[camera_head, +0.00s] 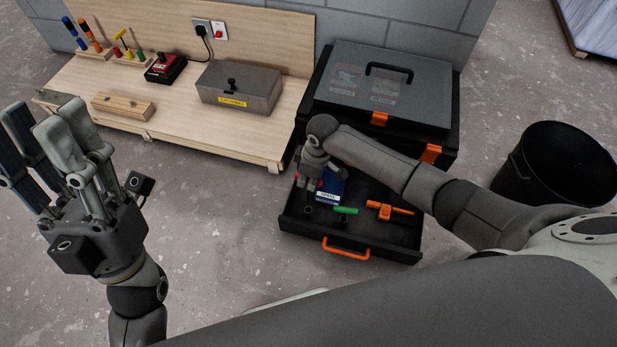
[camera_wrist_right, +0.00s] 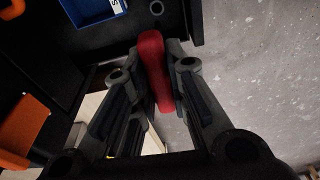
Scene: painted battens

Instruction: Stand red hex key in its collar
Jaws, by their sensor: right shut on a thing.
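The red hex key (camera_wrist_right: 155,65) shows in the right wrist view as a thick red bar between the fingers of my right gripper (camera_wrist_right: 160,58), which is shut on it. In the head view my right gripper (camera_head: 311,184) is over the left part of the open black drawer (camera_head: 375,240), and the arm and fingers hide most of the key. A small dark ring (camera_wrist_right: 156,8), possibly a collar, lies just beyond the key's far end in the wrist view. I cannot tell whether they touch. My left gripper (camera_head: 42,125) is open and empty, fingers up, at the left.
The drawer holds a blue box (camera_head: 330,187), a green piece (camera_head: 346,210) and an orange tool (camera_head: 389,209). The black toolbox (camera_head: 345,85) stands behind it. A wooden bench (camera_head: 190,125) with a grey metal box (camera_head: 238,88) is left, and a black bin (camera_head: 555,165) is right.

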